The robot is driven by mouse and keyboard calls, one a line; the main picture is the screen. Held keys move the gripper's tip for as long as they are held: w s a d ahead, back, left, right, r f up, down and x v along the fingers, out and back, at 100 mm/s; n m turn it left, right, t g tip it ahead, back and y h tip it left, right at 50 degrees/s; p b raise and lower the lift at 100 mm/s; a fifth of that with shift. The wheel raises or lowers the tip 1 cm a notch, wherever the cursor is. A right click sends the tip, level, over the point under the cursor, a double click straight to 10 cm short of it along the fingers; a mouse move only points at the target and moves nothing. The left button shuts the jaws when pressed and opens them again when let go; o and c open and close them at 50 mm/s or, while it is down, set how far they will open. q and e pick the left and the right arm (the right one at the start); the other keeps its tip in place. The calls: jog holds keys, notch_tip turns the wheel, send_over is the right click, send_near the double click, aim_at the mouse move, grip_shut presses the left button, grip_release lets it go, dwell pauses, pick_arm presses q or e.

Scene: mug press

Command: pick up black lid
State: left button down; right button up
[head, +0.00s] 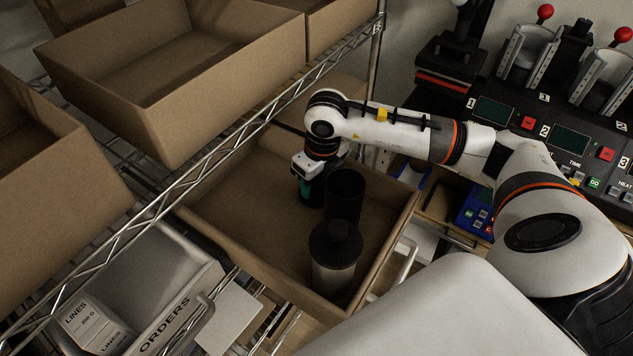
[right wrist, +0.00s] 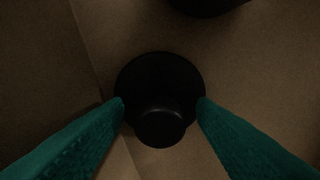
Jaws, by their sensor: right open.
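The black lid (right wrist: 160,75), round with a raised knob, lies below my right gripper in the right wrist view. My right gripper (right wrist: 160,103) is open, its two green fingertips at either side of the lid and overlapping its edges in the picture. I cannot tell whether they touch it. In the head view my right gripper (head: 309,191) reaches down into a cardboard box (head: 235,205), just left of a tall black cylinder (head: 346,195). The lid under the gripper is not clearly visible there. My left gripper is not in view.
A jar with a black top (head: 335,248) stands in the box near its front corner. The wire shelf edge (head: 222,145) and another box (head: 180,85) are above and left. A press machine (head: 550,135) is at right. The box floor left of the gripper is clear.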

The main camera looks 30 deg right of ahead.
jog(key=shift+f, duration=0.25)
jog(key=c, duration=1.1)
jog(key=shift+o, duration=0.2)
jog(key=shift+r, duration=0.1)
